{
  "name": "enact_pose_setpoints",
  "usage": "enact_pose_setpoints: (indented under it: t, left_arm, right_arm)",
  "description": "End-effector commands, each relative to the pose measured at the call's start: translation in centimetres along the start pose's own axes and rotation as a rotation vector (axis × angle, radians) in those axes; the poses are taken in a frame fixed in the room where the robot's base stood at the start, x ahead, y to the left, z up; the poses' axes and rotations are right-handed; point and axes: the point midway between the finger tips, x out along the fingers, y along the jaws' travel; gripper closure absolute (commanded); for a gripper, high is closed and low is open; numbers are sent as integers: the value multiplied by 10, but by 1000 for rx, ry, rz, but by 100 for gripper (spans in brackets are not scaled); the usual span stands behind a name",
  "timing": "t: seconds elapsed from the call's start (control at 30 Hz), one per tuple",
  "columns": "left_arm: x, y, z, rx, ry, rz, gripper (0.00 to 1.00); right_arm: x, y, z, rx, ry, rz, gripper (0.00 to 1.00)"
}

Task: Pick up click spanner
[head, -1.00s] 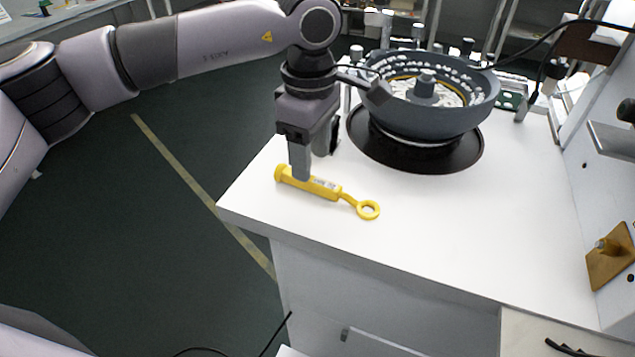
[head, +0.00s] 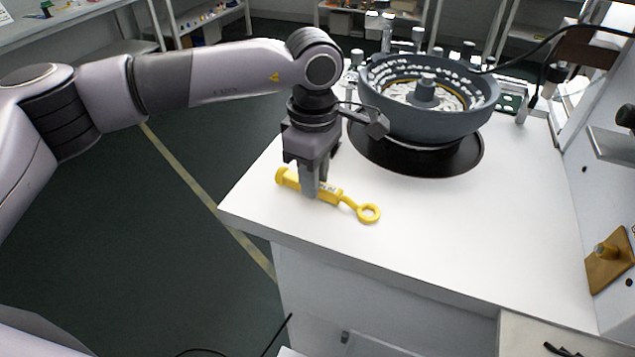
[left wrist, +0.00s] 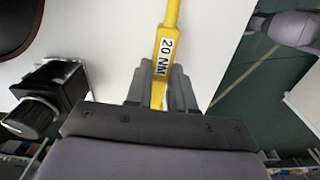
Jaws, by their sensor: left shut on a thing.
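The yellow click spanner (head: 332,192) lies on the white worktop near its left front corner. Its ring end (head: 368,213) points to the lower right in the head view. My left gripper (head: 311,192) points down and is shut on the spanner's handle. In the left wrist view the spanner (left wrist: 170,20) runs between the two fingers (left wrist: 160,88), and its label reads "20 NM". The fingers hide part of the handle. My right gripper is not in view.
A grey bowl feeder (head: 425,105) on a black round base stands behind the spanner. The white worktop (head: 470,240) is clear to the right. Its left and front edges are close to the spanner. A wall with a brown bracket (head: 610,262) stands at the right.

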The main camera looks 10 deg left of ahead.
Motion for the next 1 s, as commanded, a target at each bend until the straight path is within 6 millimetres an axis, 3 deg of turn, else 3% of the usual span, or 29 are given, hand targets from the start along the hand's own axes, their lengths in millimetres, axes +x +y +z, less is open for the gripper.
enact_pose_setpoints:
  t: [0.23,0.37,0.8,1.0]
  left_arm:
    - [-13,1,0,0,-1,3,100]
    - [-34,1,0,0,-1,6,100]
    - [-156,1,1,-1,-1,5,100]
    - [-189,0,0,0,0,3,100]
  right_arm:
    - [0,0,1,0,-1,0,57]
    - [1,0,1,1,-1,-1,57]
    - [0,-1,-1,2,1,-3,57]
    - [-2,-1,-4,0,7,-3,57]
